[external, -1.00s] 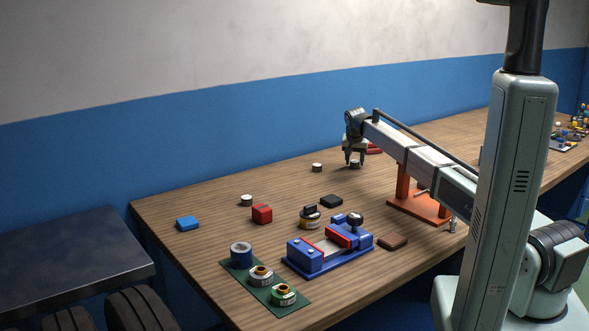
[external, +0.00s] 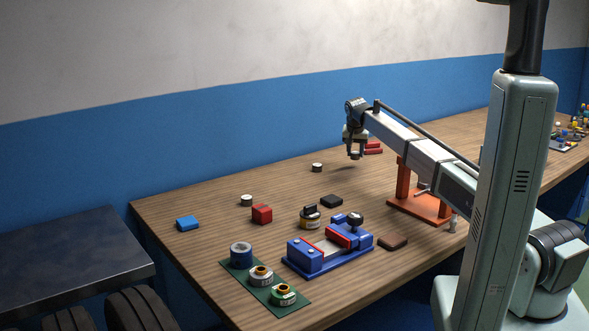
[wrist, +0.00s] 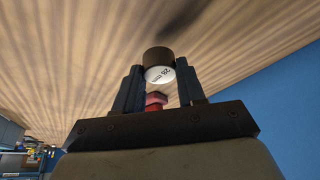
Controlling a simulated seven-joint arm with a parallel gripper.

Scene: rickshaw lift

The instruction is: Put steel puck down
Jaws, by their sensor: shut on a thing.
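The steel puck (wrist: 158,66) is a short dark cylinder with a white lettered face. It sits between my fingertips in the wrist view. My gripper (external: 356,153) is shut on it and holds it above the far part of the wooden bench (external: 290,188); the puck is small and hard to make out in the external view. In the wrist view the fingers of my gripper (wrist: 159,78) flank the puck on both sides.
Two similar white-topped pucks (external: 317,168) (external: 246,200) stand on the bench. Red blocks (external: 373,148) lie just right of my gripper. A blue vise (external: 330,245), a red cube (external: 262,214) and an orange stand (external: 418,203) are nearer.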

